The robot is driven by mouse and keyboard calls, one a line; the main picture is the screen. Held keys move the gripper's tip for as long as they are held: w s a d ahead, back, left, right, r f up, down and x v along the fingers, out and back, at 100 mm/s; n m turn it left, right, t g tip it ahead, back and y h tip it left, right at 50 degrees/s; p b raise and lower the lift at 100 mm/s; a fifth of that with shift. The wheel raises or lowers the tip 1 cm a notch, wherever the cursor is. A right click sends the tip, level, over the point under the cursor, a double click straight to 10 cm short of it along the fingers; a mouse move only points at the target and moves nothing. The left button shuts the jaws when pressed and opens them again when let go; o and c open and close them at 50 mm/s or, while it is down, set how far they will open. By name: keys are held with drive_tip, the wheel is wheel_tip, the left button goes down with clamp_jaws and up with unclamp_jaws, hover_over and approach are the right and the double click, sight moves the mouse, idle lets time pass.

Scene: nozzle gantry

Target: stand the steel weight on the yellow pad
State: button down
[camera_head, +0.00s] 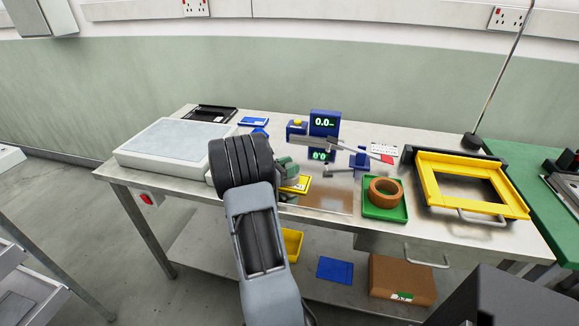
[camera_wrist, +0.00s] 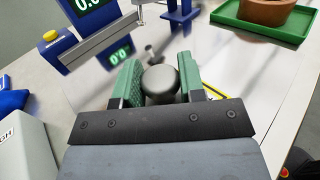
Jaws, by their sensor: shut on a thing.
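The steel weight (camera_wrist: 160,83) is a grey rounded piece between the green fingers of my gripper (camera_wrist: 158,78) in the wrist view. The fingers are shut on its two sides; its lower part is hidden. In the head view my gripper (camera_head: 287,167) is over the middle of the table, and my arm hides the weight. The yellow pad (camera_head: 302,184) shows beside and below the gripper, partly covered by it. In the wrist view a strip of the pad (camera_wrist: 216,92) shows just right of the right finger. I cannot tell the weight's height above the surface.
A blue device with a lit display (camera_head: 324,122) and a metal beam stands behind the gripper. A green tray (camera_head: 385,212) with a brown ring (camera_head: 384,191) is to the right, then a yellow frame (camera_head: 426,187). A pale flat-topped box (camera_head: 172,143) is at left.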

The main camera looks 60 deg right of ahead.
drive_tip(key=shift+f, duration=0.1)
drive_tip(key=c, duration=0.7)
unclamp_jaws()
drive_tip(key=shift+r, duration=0.25)
drive_tip(key=v, duration=1.2)
drive_tip(key=shift+f+b, duration=0.1)
drive_tip(key=shift+b, duration=0.25)
drive_tip(key=s+a+m+t+y, duration=0.2)
drive_tip(key=a+m+t+y, duration=0.1)
drive_tip(key=a, duration=0.8)
drive_tip(key=s+a+m+t+y, duration=0.2)
drive_tip(key=a+m+t+y, duration=0.2)
drive_tip(key=a+y, duration=0.3)
drive_tip(key=s+a+m+t+y, duration=0.2)
drive_tip(key=a+m+t+y, duration=0.2)
drive_tip(key=a, duration=1.1)
drive_tip(key=shift+r+m+y, duration=0.4)
drive_tip(key=shift+m+y, duration=0.4)
drive_tip(key=shift+y, duration=0.3)
